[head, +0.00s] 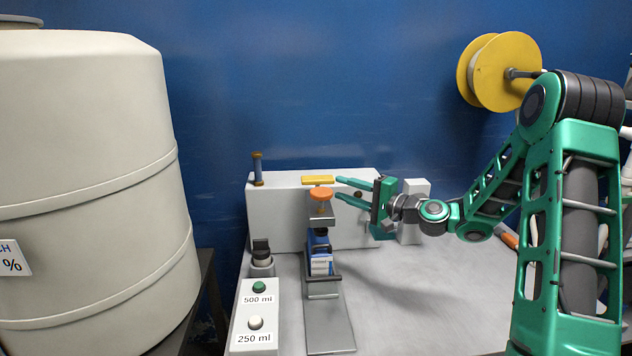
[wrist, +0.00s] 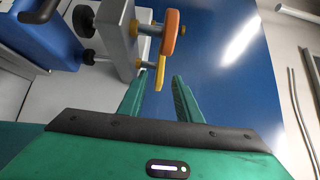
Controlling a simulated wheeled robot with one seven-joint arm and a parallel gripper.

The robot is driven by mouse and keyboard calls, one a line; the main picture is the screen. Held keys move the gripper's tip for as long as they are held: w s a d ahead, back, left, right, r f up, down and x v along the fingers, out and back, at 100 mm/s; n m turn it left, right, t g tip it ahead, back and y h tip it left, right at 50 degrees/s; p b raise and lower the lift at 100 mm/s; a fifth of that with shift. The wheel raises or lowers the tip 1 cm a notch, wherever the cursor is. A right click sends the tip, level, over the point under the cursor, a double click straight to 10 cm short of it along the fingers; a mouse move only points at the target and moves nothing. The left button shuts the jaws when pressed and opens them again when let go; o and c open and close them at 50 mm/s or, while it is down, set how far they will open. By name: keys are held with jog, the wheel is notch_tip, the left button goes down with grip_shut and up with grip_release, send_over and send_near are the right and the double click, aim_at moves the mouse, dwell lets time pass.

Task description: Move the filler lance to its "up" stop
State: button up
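The filler head, with a yellow bar (head: 317,179) on top, an orange round part (head: 321,194) below it and a grey bracket (head: 322,215), stands over a blue container (head: 320,257). I take this head to carry the filler lance; the lance's lower end is hidden. In the wrist view the orange part (wrist: 170,33) and yellow bar (wrist: 160,72) show beyond the grey bracket (wrist: 117,38). My gripper (head: 338,188) points left at the head, fingers apart and empty. In the wrist view the yellow bar's end appears at the gap between my fingertips (wrist: 160,77); contact cannot be told.
A white box (head: 283,215) stands behind the filler. A large cream tank (head: 90,180) fills the left. The bench (head: 420,310) at right front is clear.

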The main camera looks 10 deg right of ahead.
aim_at(317, 177)
jog(key=x, duration=1)
jog(key=shift+w, duration=0.25)
grip_shut()
